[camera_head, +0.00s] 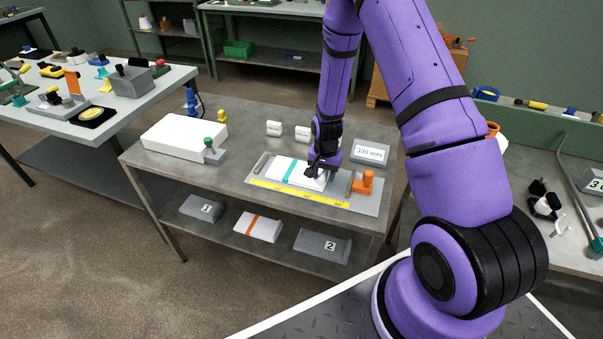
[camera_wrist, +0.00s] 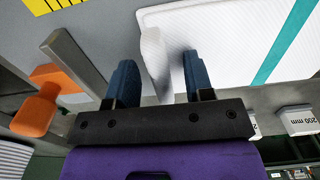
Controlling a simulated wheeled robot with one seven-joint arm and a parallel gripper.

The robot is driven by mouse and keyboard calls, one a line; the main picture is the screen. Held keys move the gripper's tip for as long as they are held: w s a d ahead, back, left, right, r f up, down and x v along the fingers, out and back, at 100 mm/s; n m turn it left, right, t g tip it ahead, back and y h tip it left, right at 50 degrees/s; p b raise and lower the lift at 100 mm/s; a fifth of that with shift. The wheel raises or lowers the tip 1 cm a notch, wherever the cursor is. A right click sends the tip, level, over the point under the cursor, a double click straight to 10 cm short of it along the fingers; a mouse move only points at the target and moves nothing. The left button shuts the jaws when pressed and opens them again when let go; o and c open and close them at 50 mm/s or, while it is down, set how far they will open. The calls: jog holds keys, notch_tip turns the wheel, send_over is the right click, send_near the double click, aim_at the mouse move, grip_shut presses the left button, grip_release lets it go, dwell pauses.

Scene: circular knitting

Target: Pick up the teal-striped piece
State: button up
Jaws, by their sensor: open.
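The teal-striped piece (camera_head: 286,170) is a flat white ribbed panel with one teal band. It lies on a grey plate (camera_head: 345,197) on the middle table. In the wrist view the piece (camera_wrist: 235,42) fills the upper right. My gripper (camera_head: 319,172) is low over its right end. In the wrist view my gripper (camera_wrist: 158,78) is open, with a raised white edge (camera_wrist: 152,55) of the piece between its two dark blue fingers. I cannot tell whether either finger touches it. My gripper hides part of that end in the head view.
A yellow ruler (camera_head: 300,193) runs along the plate's front. An orange clamp handle (camera_head: 363,182) and a grey bar (camera_wrist: 78,66) stand close to my gripper. A "330 mm" sign (camera_head: 370,153) is behind. A white box (camera_head: 184,139) is at left. An orange-striped piece (camera_head: 259,227) lies on the lower shelf.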

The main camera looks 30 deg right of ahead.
grip_shut()
jog(key=shift+r, duration=0.15)
